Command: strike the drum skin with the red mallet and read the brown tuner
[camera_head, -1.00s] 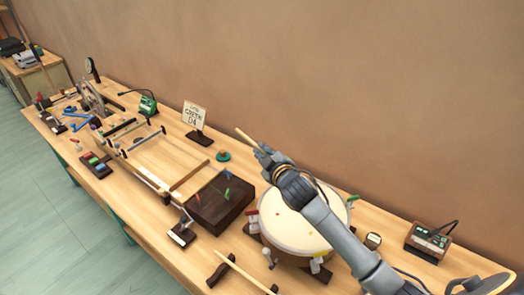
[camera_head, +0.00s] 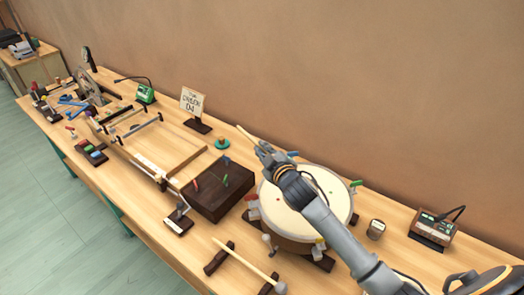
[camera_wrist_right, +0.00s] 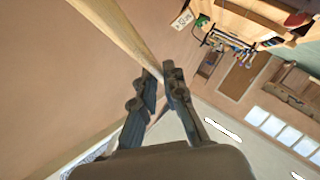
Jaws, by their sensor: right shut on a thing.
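My right gripper (camera_head: 264,150) is shut on a pale wooden stick (camera_head: 245,135), which sticks out to the upper left above the back edge of the drum. In the right wrist view the stick (camera_wrist_right: 122,32) runs from the fingers (camera_wrist_right: 160,85) to the upper left. I cannot make out a red mallet head on it. The drum has a cream skin (camera_head: 285,215), partly hidden by my right arm. The brown tuner (camera_head: 434,230), with a small green display too small to read, stands right of the drum. My left gripper is not in view.
A grey-headed mallet (camera_head: 245,259) lies on a dark cradle in front of the drum. A dark block (camera_head: 215,202) with colored pegs stands left of it. A green tuner (camera_head: 146,94), a sign (camera_head: 192,102) and a wooden frame (camera_head: 185,168) are further left. A small round-topped item (camera_head: 376,229) is near the tuner.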

